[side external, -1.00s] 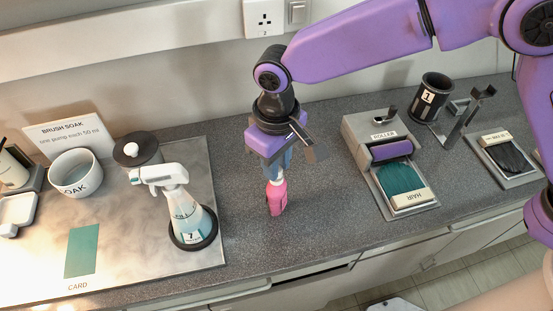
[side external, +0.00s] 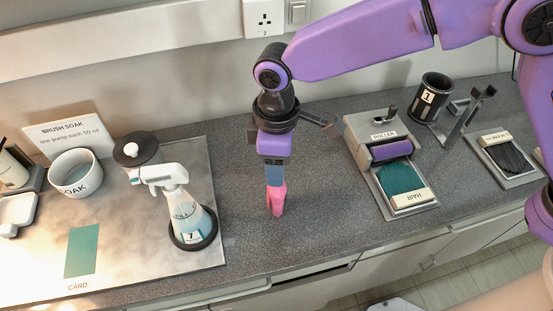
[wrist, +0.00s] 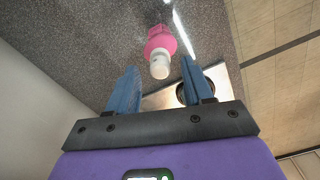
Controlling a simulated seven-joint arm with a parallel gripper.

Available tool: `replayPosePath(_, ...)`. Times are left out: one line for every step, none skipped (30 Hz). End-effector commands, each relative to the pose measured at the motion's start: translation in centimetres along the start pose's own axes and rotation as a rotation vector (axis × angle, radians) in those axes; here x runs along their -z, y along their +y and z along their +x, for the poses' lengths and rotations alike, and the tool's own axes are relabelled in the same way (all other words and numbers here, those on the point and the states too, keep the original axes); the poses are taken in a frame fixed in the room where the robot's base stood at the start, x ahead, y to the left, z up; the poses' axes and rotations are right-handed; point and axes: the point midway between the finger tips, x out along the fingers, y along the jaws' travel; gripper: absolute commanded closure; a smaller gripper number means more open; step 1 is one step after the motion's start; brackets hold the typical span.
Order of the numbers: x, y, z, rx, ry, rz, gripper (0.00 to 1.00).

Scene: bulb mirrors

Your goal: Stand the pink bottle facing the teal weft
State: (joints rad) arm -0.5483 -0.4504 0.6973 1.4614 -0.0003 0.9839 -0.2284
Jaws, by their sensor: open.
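The pink bottle (side external: 278,203) stands upright on the grey speckled counter, right of the marble board. My gripper (side external: 274,183) points down above it, its blue fingers hiding the bottle's top in the side view. In the wrist view, the bottle's white cap (wrist: 159,66) and pink shoulder (wrist: 160,42) show between and beyond the tips of my open gripper (wrist: 160,73). Contact cannot be told. The teal weft (side external: 402,178) lies on a grey tray under a cream HAIR band, right of the bottle.
The flask (side external: 187,212) with a white pump head stands in a black ring on the marble board (side external: 130,255), left of the bottle. The roller stand (side external: 370,128) and black cup (side external: 432,95) are to the right. The counter between bottle and weft tray is clear.

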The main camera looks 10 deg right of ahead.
Motion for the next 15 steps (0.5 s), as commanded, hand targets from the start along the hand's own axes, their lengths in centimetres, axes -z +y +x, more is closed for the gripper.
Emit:
replayPosePath(0.1,0.0,-0.5,-0.001,0.003,0.000,0.49)
replayPosePath(0.1,0.0,-0.7,-0.001,0.004,0.001,0.49)
replayPosePath(0.1,0.0,-1.1,-0.001,0.004,0.001,0.49)
replayPosePath(0.1,0.0,-1.3,-0.001,0.003,0.001,0.49)
replayPosePath(0.1,0.0,-1.6,-0.001,0.004,0.001,0.49)
replayPosePath(0.1,0.0,-1.9,-0.001,0.004,0.001,0.49)
replayPosePath(0.1,0.0,-2.2,-0.001,0.004,0.001,0.49)
replayPosePath(0.1,0.0,-2.4,-0.001,0.003,0.001,0.49)
replayPosePath(0.0,0.0,-2.8,-0.001,0.003,0.001,0.49)
replayPosePath(0.1,0.0,-3.0,-0.001,0.003,0.001,0.49)
replayPosePath(0.1,0.0,-3.3,-0.001,0.004,0.001,0.49)
replayPosePath(0.1,0.0,-3.6,-0.001,0.004,0.001,0.49)
replayPosePath(0.1,0.0,-3.9,-0.001,0.004,0.001,0.49)
replayPosePath(0.1,0.0,-4.2,-0.001,0.004,0.001,0.49)
replayPosePath(0.1,0.0,-4.5,-0.001,0.003,0.001,0.49)
